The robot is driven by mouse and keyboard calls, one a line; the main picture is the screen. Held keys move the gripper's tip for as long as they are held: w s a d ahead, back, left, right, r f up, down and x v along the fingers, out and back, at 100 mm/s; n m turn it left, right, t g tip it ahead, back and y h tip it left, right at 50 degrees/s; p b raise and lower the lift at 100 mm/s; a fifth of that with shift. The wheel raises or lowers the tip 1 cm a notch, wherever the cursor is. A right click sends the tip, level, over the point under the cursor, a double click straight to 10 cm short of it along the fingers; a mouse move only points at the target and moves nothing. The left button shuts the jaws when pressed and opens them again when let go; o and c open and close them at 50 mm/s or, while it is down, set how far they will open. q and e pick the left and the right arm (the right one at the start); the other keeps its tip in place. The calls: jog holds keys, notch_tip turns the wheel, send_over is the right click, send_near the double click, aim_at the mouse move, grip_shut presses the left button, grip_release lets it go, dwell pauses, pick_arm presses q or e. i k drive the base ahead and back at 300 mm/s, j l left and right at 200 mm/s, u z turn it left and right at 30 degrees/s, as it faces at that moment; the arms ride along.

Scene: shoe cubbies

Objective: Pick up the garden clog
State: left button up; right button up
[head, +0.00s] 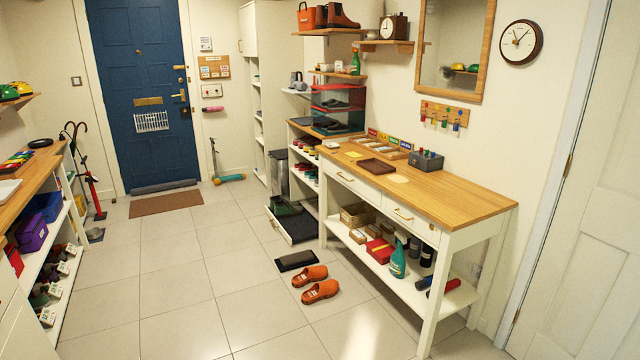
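A pair of orange clog-like shoes lies on the tiled floor in the middle of the head view, just left of the long table. The rear orange shoe (310,275) and the front orange shoe (320,292) lie side by side, slightly apart, soles down. Dark green footwear (286,208) sits low by the black boot tray further back; its exact shape is hard to make out. I cannot tell for sure which of these is the garden clog. Neither of my grippers shows in the head view.
A wooden-topped table (455,192) with a loaded lower shelf stands right of the orange shoes. A dark flat pad (296,260) lies just behind them. A low boot tray (296,228) juts from the cubbies. Tiled floor (190,290) to the left is clear.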

aim_at(316, 273)
jog(key=i, duration=2.25)
